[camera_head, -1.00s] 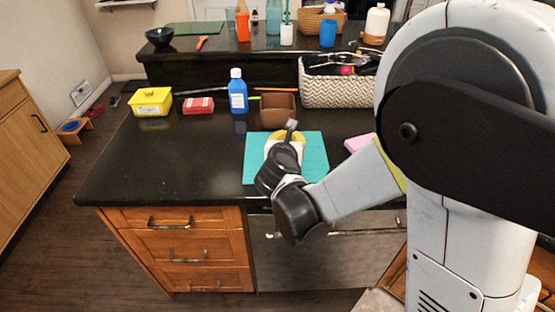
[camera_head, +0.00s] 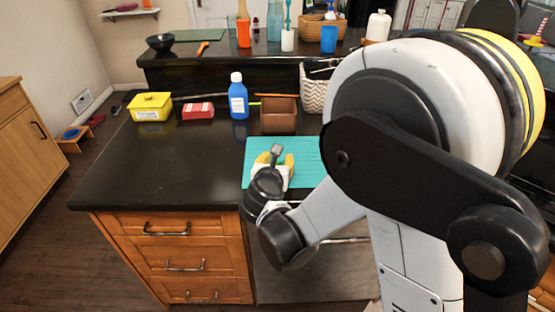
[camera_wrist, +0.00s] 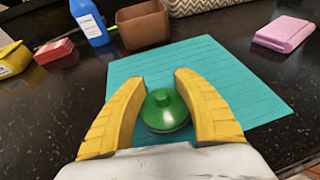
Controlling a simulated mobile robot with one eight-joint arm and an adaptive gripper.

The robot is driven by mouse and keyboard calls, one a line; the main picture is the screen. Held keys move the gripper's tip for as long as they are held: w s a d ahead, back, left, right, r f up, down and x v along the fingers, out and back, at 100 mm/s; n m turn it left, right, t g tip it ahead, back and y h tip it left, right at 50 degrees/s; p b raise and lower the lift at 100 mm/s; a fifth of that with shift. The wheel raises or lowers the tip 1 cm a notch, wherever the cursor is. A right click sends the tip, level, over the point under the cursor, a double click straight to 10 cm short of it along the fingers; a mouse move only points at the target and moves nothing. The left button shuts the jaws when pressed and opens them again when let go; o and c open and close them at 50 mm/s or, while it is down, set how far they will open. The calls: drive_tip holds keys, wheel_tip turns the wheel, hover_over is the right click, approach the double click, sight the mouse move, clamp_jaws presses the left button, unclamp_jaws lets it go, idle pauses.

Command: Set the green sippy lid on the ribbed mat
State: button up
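The green sippy lid (camera_wrist: 165,110), round with a small knob on top, sits between the two yellow fingers of my gripper (camera_wrist: 162,77) in the wrist view. The fingers stand apart, one on each side of the lid, with narrow teal gaps seeming to show beside it. The lid appears to rest on the teal ribbed mat (camera_wrist: 240,90), near its front part. In the head view my gripper (camera_head: 276,158) is low over the left part of the mat (camera_head: 310,150), and the lid is hidden behind it.
A brown box (camera_head: 278,122), blue bottle (camera_head: 238,98), red packet (camera_head: 198,110) and yellow tub (camera_head: 151,107) stand behind and left of the mat. The counter's left part (camera_head: 150,165) is clear.

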drive_tip(key=p+v, duration=0.3)
drive_tip(key=v, duration=0.8)
drive_tip(key=shift+s+a+r, duration=0.1)
drive_tip(key=shift+r, duration=0.1)
drive_tip(key=shift+s+r, duration=0.1)
drive_tip(key=shift+s, duration=0.15)
drive_tip(key=s+d+r+m+g, duration=0.1)
drive_tip(key=s+d+m+g, duration=0.15)
drive_tip(key=d+m, duration=0.5)
drive_tip(key=s+d+r+m+g, duration=0.25)
drive_tip(key=d+m, duration=0.35)
drive_tip(key=m, duration=0.3)
drive_tip(key=s+d+r+m+y, duration=0.1)
drive_tip(key=s+d+m, duration=0.1)
drive_tip(key=s+m, duration=0.3)
drive_tip(key=s+d+m+g+y, duration=0.1)
drive_tip(key=s+m, duration=0.5)
drive_tip(key=m, duration=0.6)
drive_tip(key=shift+s+d+r+y, duration=0.25)
drive_tip(key=shift+d+r+y, duration=0.05)
drive_tip(key=shift+d+r, duration=0.1)
